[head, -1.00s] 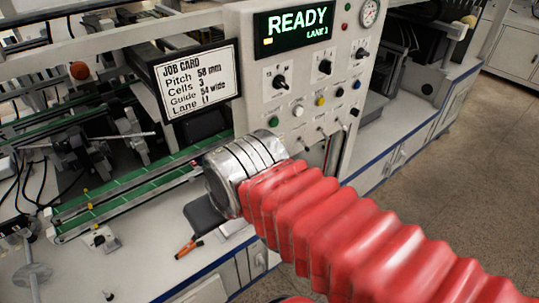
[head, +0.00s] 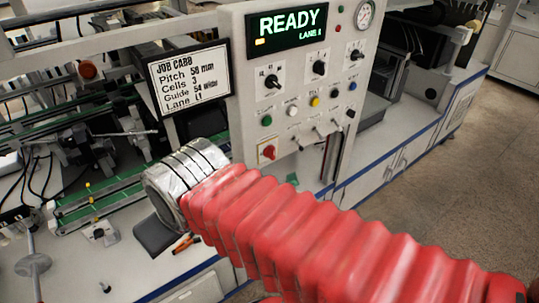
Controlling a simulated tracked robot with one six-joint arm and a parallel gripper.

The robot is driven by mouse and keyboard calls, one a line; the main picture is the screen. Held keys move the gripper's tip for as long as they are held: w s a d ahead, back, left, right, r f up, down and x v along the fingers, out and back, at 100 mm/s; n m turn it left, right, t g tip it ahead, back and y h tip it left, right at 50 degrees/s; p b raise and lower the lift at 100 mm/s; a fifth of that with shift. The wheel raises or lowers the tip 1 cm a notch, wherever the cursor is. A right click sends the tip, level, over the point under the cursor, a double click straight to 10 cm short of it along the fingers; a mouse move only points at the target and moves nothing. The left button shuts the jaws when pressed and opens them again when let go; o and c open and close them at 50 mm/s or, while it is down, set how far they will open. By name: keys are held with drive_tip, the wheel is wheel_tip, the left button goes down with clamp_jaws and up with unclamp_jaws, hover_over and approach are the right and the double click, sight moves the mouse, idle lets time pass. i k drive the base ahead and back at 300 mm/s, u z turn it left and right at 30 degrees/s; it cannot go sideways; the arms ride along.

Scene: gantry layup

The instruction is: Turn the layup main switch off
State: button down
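A red rotary knob (head: 268,152) sits at the lower left of the white control panel (head: 237,100), likely the main switch; its label is too small to read and its position is unclear. The panel's display (head: 290,24) reads READY, LANE 1, in green. My arm, in a red ribbed sleeve, reaches in from the lower right to a silver wrist. The fingertips are not clearly visible.
Three black selectors (head: 319,67), several coloured buttons and a row of toggles (head: 318,131) crowd the panel near the knob. A job card (head: 188,78) hangs to its left. Green conveyors (head: 125,184) and an orange-handled tool (head: 182,244) lie at the left.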

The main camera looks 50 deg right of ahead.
sight(270, 152)
drive_tip(key=u, duration=0.05)
drive_tip(key=k, duration=0.8)
drive_tip(key=z, duration=1)
drive_tip(key=i, duration=0.5)
drive_tip(key=z, duration=0.35)
